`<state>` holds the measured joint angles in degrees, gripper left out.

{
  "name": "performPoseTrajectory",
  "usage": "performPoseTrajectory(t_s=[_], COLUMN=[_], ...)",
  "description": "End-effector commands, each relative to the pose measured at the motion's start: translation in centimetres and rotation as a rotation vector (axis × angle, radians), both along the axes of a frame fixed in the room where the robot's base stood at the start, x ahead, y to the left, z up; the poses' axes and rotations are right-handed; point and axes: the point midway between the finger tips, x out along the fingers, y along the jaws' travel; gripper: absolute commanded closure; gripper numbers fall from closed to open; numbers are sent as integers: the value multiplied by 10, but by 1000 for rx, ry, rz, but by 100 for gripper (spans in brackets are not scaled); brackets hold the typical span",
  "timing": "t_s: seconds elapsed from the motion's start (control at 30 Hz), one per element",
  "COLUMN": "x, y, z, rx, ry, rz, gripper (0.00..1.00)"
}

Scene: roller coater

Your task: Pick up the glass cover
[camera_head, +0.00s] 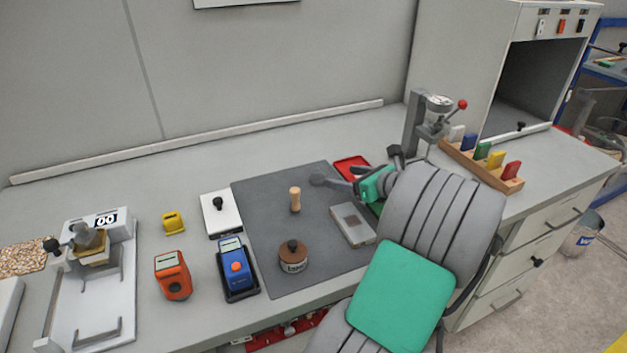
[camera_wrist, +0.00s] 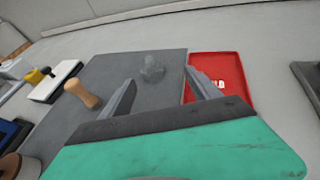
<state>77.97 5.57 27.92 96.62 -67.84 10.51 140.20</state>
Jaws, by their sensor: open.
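A small grey, see-through knobbed piece, which looks like the glass cover (camera_wrist: 152,68), stands on the dark mat in the wrist view. It also shows in the head view (camera_head: 317,180), near the mat's upper right edge. My gripper (camera_wrist: 160,80) is open, with its two fingers apart and the piece seen between and beyond their tips. In the head view my gripper (camera_head: 338,182) reaches in from the right, low over the mat, with its fingers close to the piece. I cannot tell whether they touch it. Nothing is visibly held.
The dark mat (camera_head: 262,212) also carries a wooden peg (camera_head: 295,199), a brown-lidded jar (camera_head: 293,258) and a grey block (camera_head: 352,224). A red tray (camera_wrist: 228,72) lies right of the piece. A stand (camera_head: 415,120) and a rack of coloured blocks (camera_head: 482,165) are further right.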

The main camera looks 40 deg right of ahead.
Motion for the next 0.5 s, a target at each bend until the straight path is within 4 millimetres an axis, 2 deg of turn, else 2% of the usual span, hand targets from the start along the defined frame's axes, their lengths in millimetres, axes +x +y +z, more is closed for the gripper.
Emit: performPoseTrajectory(t_s=[0.1,0.3,0.4,0.5], x=[27,64,73,74], y=[15,23,23,21], z=[-6,-18,-22,-22], rx=[-1,-4,-4,-6], ry=[2,3,4,3], rz=[34,46,43,39], gripper=[29,29,29,29])
